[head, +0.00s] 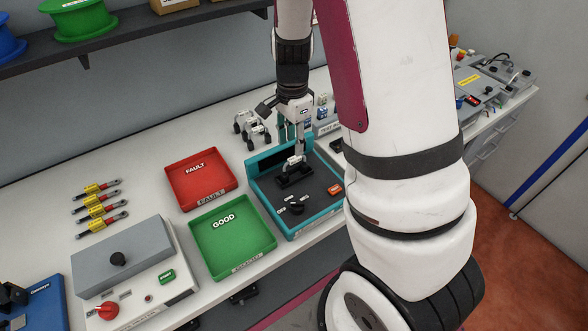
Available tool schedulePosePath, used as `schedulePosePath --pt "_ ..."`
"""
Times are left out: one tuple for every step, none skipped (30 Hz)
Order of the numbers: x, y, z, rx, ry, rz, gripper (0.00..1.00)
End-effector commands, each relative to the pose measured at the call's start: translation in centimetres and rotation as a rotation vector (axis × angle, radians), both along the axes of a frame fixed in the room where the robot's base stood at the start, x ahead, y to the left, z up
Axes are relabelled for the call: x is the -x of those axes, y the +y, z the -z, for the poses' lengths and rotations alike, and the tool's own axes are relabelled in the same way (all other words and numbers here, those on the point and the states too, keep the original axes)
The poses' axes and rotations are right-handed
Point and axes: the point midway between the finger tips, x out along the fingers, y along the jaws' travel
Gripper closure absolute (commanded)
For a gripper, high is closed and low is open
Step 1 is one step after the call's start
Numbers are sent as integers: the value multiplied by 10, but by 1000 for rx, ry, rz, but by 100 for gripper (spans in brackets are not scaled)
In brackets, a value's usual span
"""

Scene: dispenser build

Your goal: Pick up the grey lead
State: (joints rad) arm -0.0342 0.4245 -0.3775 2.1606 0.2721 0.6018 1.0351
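I cannot make out a grey lead for certain. Several short lead-like pieces (101,209) with yellow, red and dark parts and greyish ends lie in a column on the worktop at the left. They are too small to tell which is grey. My gripper is well to their right and apart from them.
A red FAULT tray (172,182) and a green GOOD tray (202,248) stand mid-worktop. A teal fixture (263,199) with a dark top is right of them. A grey tester box (91,271) is front left. A shelf (150,38) with spools overhangs the back.

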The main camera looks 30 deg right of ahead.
Motion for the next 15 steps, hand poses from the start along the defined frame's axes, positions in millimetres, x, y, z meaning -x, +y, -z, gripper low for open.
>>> schedulePosePath --pt "1 -1 5 1 1 1 64" --pt "1 -1 8 1 1 0 64" --pt "1 -1 10 1 1 0 64" --pt "1 -1 11 1 1 0 64" --pt "1 -1 12 1 0 0 64" --pt "1 0 14 1 0 0 64" --pt "2 0 16 0 0 1 64" --pt "3 0 19 0 2 1 64" --pt "5 -1 24 0 3 1 64" --pt "6 -1 28 0 3 1 64" --pt "7 -1 33 0 4 1 64" --pt "8 -1 38 0 3 1 64" --pt "9 -1 42 -1 4 2 64" --pt "9 -2 46 0 3 2 64" --pt "8 -1 51 0 2 0 64"
